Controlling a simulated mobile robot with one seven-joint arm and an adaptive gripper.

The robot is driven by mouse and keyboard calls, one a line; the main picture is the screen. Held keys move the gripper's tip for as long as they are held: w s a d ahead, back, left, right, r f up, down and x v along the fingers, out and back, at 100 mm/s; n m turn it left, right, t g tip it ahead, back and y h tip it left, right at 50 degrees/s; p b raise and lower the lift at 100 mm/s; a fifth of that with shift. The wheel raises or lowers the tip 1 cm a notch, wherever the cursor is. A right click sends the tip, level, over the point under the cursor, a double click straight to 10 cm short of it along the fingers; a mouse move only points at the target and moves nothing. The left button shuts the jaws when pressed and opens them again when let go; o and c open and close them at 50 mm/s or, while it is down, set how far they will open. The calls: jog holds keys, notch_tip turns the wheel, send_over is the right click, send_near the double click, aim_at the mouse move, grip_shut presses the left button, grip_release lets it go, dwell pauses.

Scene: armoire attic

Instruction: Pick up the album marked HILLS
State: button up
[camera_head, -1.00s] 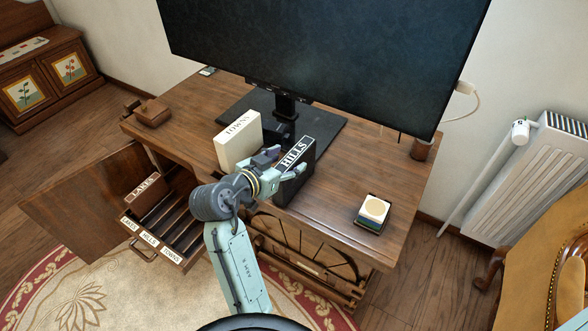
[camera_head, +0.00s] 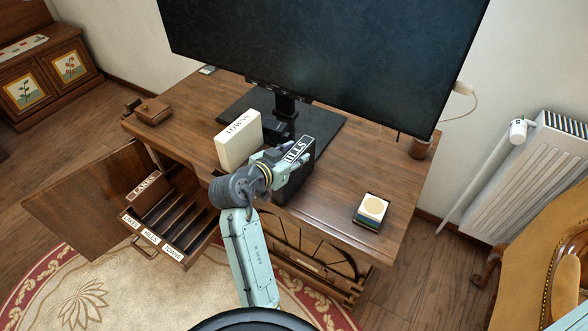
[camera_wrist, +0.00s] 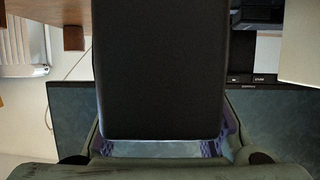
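The HILLS album (camera_head: 296,174) is a black box-like album with a white-on-black label on top, upright on the desk in front of the monitor stand. My gripper (camera_head: 283,158) is at its near left side and hides part of its label in the head view. In the wrist view the dark face of the album (camera_wrist: 160,70) fills the middle, between the two spread fingers with purple pads. My gripper looks open around it; firm contact cannot be made out.
The cream TOWNS album (camera_head: 238,148) stands close on the left. The monitor (camera_head: 330,60) rises behind. A small stack (camera_head: 371,210) lies on the desk at right. An open drawer (camera_head: 170,235) with slots and the LAKES album (camera_head: 145,187) is at lower left.

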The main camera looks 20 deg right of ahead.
grip_shut()
dwell(0.4)
jog(key=shift+r, duration=0.2)
